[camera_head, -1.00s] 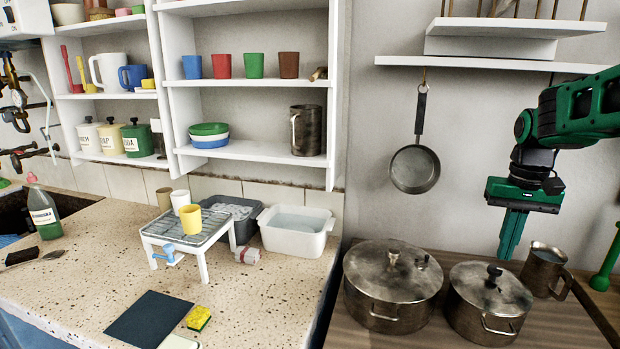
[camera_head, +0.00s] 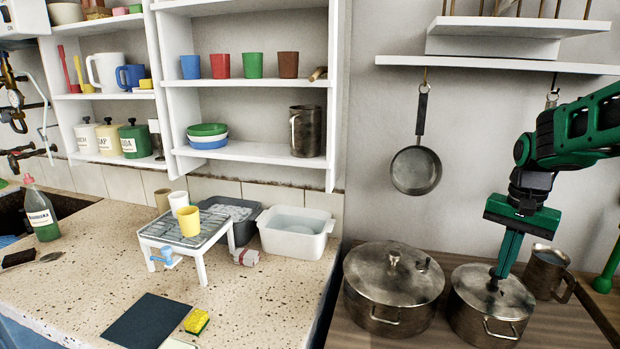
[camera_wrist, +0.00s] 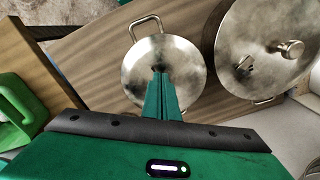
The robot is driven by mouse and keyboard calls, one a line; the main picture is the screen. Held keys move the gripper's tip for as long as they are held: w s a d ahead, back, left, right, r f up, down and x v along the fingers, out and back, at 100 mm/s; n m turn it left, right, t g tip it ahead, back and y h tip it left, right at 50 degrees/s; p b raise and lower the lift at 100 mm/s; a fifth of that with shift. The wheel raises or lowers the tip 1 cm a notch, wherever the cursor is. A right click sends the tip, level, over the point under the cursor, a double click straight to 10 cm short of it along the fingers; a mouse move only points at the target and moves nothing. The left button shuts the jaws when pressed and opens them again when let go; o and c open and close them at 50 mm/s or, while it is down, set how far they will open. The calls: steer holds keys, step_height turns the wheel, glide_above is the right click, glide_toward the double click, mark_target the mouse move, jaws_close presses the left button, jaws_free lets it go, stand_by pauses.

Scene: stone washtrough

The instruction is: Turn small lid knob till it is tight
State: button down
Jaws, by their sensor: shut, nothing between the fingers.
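The smaller steel pot (camera_head: 480,322) stands on the wooden counter with its lid (camera_head: 513,296) on. A dark knob (camera_head: 492,286) sits at the lid's middle, partly covered by my fingertips in the head view. It also shows as a dark spot (camera_wrist: 158,69) just beyond the fingertips in the wrist view. My green gripper (camera_head: 499,272) points down at the knob, its fingers shut together with nothing between them. The fingertips are at or just above the knob; I cannot tell whether they touch it.
A larger lidded pot (camera_head: 390,316) with a metal knob and a small dark fitting on its lid stands close on the left. A steel jug (camera_head: 543,272) stands close on the right. A pan (camera_head: 415,171) hangs on the wall behind.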

steer(key=shift+f, duration=1.05)
steer(key=shift+w+d+r, duration=0.1)
steer(key=shift+w+d, duration=0.15)
steer(key=shift+w, duration=0.3)
stand_by(0.6)
steer(key=shift+w+a, duration=0.5)
stand_by(0.8)
steer(key=shift+a, duration=0.1)
steer(key=shift+s+a, duration=0.15)
steer(key=shift+a, duration=0.15)
steer(key=shift+r, duration=3)
